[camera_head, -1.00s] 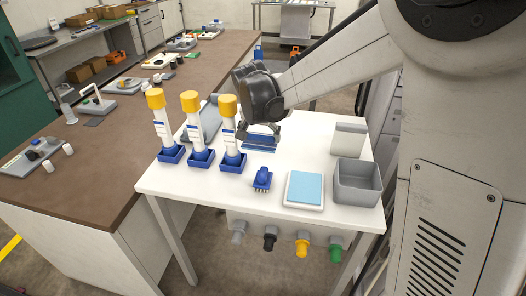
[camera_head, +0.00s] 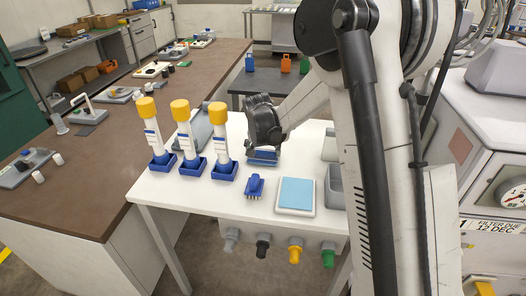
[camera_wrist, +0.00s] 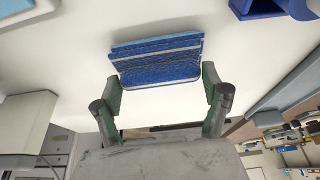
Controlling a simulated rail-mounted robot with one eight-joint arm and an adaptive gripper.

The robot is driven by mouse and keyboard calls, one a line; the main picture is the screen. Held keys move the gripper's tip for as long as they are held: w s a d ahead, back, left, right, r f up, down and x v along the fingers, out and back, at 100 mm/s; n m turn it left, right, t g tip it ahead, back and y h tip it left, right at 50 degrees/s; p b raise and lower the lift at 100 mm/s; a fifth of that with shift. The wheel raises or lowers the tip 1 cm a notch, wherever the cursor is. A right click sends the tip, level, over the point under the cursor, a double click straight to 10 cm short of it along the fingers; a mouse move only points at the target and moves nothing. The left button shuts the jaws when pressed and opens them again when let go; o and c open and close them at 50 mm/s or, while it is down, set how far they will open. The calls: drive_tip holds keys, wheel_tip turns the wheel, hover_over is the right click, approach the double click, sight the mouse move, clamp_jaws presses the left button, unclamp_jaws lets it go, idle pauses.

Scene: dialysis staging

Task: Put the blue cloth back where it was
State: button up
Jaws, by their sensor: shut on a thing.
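The blue cloth (camera_wrist: 158,62) looks like a folded, layered dark blue block with pale edges. It sits between my gripper's fingertips (camera_wrist: 160,95) in the wrist view, and the fingers are closed on its two sides. In the head view my gripper (camera_head: 264,146) is over the back part of the white table (camera_head: 180,202), with the cloth (camera_head: 263,157) under it. I cannot tell whether the cloth touches the table top. A light blue pad (camera_head: 297,192) lies on a white tray (camera_head: 294,212) nearer the front edge.
Three yellow-capped tubes (camera_head: 186,135) stand in blue holders left of my gripper. A blue brush (camera_head: 254,186) lies in front of it. A grey bin (camera_head: 335,187) is at the right, partly hidden by my arm. White table top is bare between the brush and the gripper.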

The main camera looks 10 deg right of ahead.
drive_tip(key=shift+f, duration=0.25)
drive_tip(key=o, duration=1)
drive_tip(key=shift+r, duration=0.1)
drive_tip(key=v, duration=1.2)
drive_tip(key=s+d+r+n+t+y, duration=0.1)
drive_tip(key=s+r, duration=0.4)
drive_tip(key=s, duration=0.4)
drive_tip(key=s+d+r+n+t, duration=0.1)
drive_tip(key=s+r, duration=0.3)
drive_tip(key=s, duration=0.4)
drive_tip(key=shift+s+f+n+t+y, duration=0.25)
drive_tip(key=shift+s+n, duration=0.2)
drive_tip(key=shift+s, duration=2.45)
drive_tip(key=shift+s+f+n+t, duration=0.15)
drive_tip(key=shift+s+f+n, duration=0.3)
drive_tip(key=shift+s, duration=2.5)
drive_tip(key=shift+s+f+n+t+y, duration=0.2)
drive_tip(key=shift+s+n, duration=0.3)
drive_tip(key=shift+s, duration=2.4)
